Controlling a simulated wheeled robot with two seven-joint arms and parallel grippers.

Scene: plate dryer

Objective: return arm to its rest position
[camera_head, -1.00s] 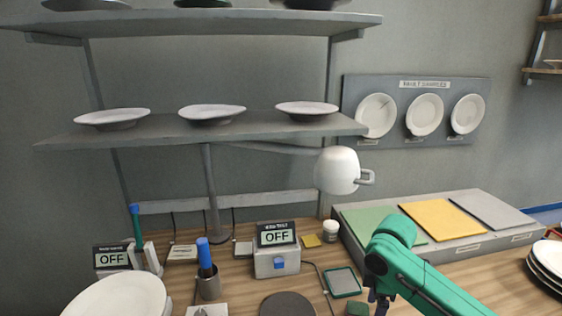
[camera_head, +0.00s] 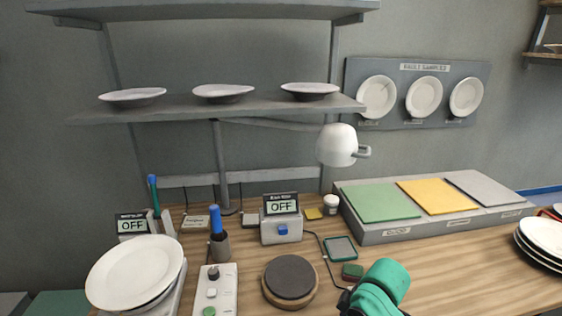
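My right arm shows as a teal link (camera_head: 380,284) at the bottom edge, right of centre, over the front of the wooden table (camera_head: 450,270). A dark part shows at its left end, but the gripper's fingers are hidden or below the frame. My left gripper and arm are not in the picture. White plates (camera_head: 135,270) lie stacked on a pale stand at the lower left. A round dark pad (camera_head: 290,277) on a wooden base sits in the middle front, left of my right arm.
A box reading OFF (camera_head: 281,232) and a dark cup with a blue tool (camera_head: 219,246) stand behind. Coloured trays (camera_head: 425,200) are at the right. A white lamp (camera_head: 337,145) hangs above. Plates (camera_head: 541,240) are stacked far right.

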